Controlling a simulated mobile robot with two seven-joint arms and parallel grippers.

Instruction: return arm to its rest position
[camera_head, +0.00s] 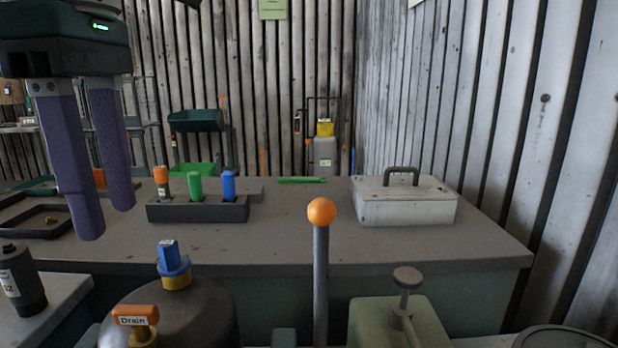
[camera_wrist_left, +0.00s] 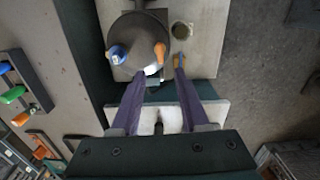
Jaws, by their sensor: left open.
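My left gripper (camera_head: 106,222) hangs at the upper left of the head view, fingers pointing down over the left part of the workbench. Its two purple fingers are apart with nothing between them. In the left wrist view the fingers (camera_wrist_left: 165,72) are also apart and empty. Beyond their tips lies a round dark vessel (camera_wrist_left: 138,42) with a blue cap and an orange handle. The same vessel (camera_head: 205,310) stands at the lower front of the head view, with an orange handle labelled "Drain" (camera_head: 136,316). My right gripper is not in view.
On the bench (camera_head: 300,240) stand a dark holder (camera_head: 197,210) with orange, green and blue handles, a grey lidded box (camera_head: 405,205) and a green tool (camera_head: 302,180). An orange-balled lever (camera_head: 321,270) rises in front. The bench middle is clear. A black bottle (camera_head: 22,285) stands front left.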

